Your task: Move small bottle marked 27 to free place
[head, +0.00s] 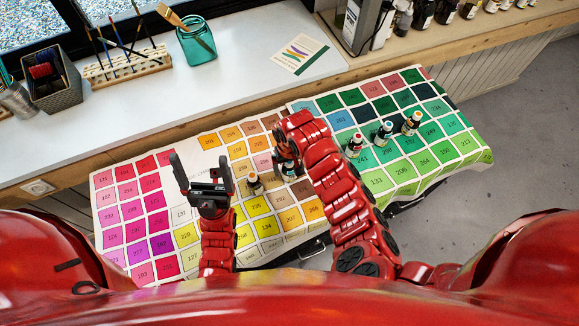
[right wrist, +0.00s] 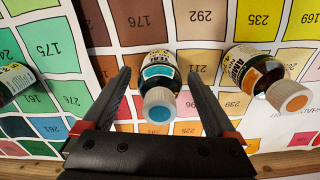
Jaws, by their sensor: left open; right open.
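Several small dark bottles stand on the colour chart (head: 120,205); no 27 can be read on any of them. A teal-capped bottle (right wrist: 160,85) stands between the fingers of my open right gripper (right wrist: 160,88) in the right wrist view, apart from both. In the head view that bottle (head: 289,171) is partly hidden by my right gripper (head: 285,160). An orange-capped bottle (right wrist: 262,75) stands beside it; it also shows in the head view (head: 254,184). My left gripper (head: 203,170) is open and empty over the chart's left part.
Further right on the chart stand a red-capped bottle (head: 354,146), a pale-capped bottle (head: 383,134) and an orange-capped bottle (head: 411,124). A white counter (head: 230,85) behind carries a teal jar (head: 197,45) and a brush rack (head: 128,66). The chart's left and far right squares are clear.

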